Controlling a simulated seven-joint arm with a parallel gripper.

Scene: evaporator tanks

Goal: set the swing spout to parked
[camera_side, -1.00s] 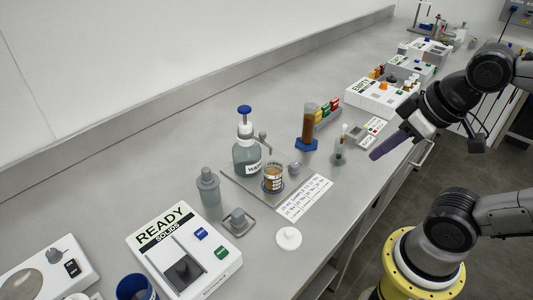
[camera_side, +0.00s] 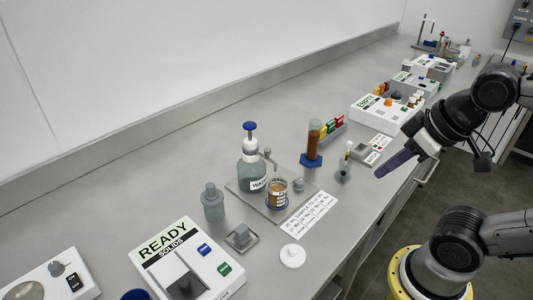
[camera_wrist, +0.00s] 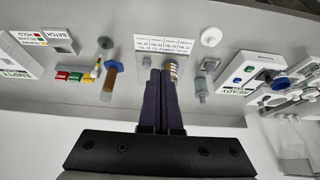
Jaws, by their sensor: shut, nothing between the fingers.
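A bottle with a blue top (camera_side: 252,170), partly lettered "WA…", stands upright on a grey tray (camera_side: 240,188). A small grey spout (camera_side: 267,155) sticks out at its right, above and behind a jar with brown contents (camera_side: 277,191). The spout's exact angle is too small to tell. My gripper (camera_side: 382,173) is shut and empty, its dark purple fingers above the bench's front edge, well to the right of the bottle. In the wrist view my gripper (camera_wrist: 162,72) has its fingers together and covers part of the tray area; the spout is hidden there.
A white card (camera_side: 313,213) lies before the tray. A brown tube on a blue foot (camera_side: 313,140) and a small flask (camera_side: 343,172) stand between my gripper and the bottle. A grey bottle (camera_side: 212,205) and a READY box (camera_side: 190,262) are left.

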